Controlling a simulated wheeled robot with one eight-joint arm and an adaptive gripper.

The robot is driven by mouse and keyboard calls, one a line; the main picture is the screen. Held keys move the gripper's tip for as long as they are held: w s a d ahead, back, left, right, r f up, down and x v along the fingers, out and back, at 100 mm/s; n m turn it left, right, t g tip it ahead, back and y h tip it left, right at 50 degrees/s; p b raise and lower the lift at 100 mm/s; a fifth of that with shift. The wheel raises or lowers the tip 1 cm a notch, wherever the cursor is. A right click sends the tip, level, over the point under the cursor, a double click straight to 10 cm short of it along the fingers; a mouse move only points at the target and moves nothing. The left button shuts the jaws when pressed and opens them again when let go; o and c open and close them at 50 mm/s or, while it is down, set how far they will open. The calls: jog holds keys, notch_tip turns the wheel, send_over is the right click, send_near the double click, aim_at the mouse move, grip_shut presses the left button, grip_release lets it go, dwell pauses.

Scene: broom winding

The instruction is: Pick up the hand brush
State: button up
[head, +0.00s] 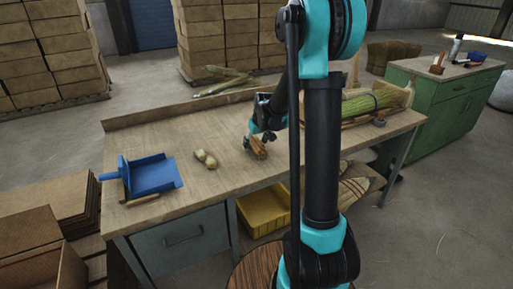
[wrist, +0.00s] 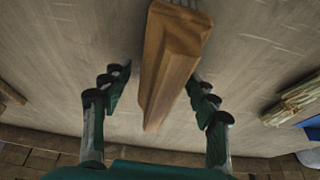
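A brown wooden block-shaped piece, which looks like the hand brush (head: 258,150), lies on the workbench near its middle. My gripper (wrist: 158,85) is open, with one finger on each side of the wood and visible gaps. In the head view, my gripper (head: 259,137) is low over the bench at the brush, partly hidden by my arm.
On the workbench (head: 215,130), a blue dustpan (head: 155,175) lies left and a pale twine bundle (head: 205,159) lies between it and the brush. A green straw bundle (head: 368,103) lies right. A yellow bin (head: 265,209) sits below. A green cabinet (head: 455,95) stands far right.

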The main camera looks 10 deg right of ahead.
jog(key=c, duration=1.2)
jog(key=shift+r, duration=0.2)
notch_tip(320, 180, up, 20)
jog(key=shift+f, duration=0.15)
